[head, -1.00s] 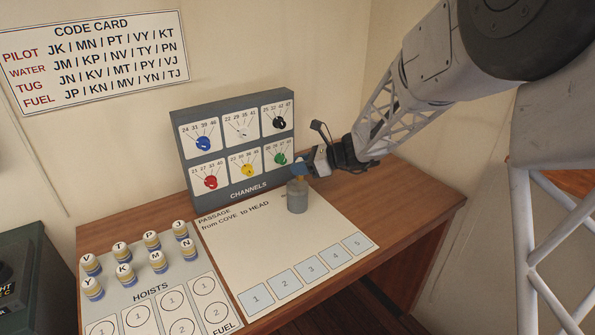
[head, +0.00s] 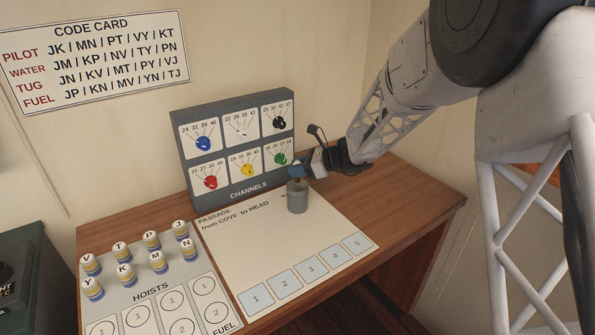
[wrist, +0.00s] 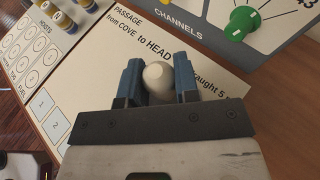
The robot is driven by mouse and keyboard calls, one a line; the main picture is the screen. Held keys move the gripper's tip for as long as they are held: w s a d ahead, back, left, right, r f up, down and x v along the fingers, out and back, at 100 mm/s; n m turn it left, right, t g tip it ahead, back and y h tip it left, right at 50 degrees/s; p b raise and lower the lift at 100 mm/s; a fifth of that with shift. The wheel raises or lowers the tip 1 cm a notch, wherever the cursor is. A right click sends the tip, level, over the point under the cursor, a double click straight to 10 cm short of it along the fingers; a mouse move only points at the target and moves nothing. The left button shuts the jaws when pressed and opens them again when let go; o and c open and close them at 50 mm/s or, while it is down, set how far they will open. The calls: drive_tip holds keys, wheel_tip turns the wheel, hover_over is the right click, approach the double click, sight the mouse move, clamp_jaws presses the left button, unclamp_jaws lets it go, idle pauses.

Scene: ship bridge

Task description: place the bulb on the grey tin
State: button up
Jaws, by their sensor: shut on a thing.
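The grey tin (head: 298,200) stands upright on the white passage sheet, just in front of the channels panel. My gripper (head: 296,172) is directly above the tin, very close to its top. In the wrist view, the blue fingers of my gripper (wrist: 159,82) are shut on the pale, rounded bulb (wrist: 158,76). In the head view the fingers mostly hide the bulb, and I cannot tell if it touches the tin. The tin cannot be made out in the wrist view.
The channels panel (head: 238,150) with coloured knobs stands close behind the tin. Several lettered hoist pieces (head: 124,254) stand on the hoists board (head: 150,291) at left. The passage sheet (head: 250,255) is clear in front of the tin. The desk's right edge lies beyond it.

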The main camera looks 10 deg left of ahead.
drive_tip(key=shift+f, duration=0.5)
drive_tip(key=shift+f, duration=0.15)
drive_tip(key=o, duration=0.9)
drive_tip(key=shift+d+r, duration=0.1)
drive_tip(key=shift+r, duration=0.1)
drive_tip(key=v, duration=1.1)
drive_tip(key=shift+d+r, duration=0.2)
drive_tip(key=shift+d, duration=0.15)
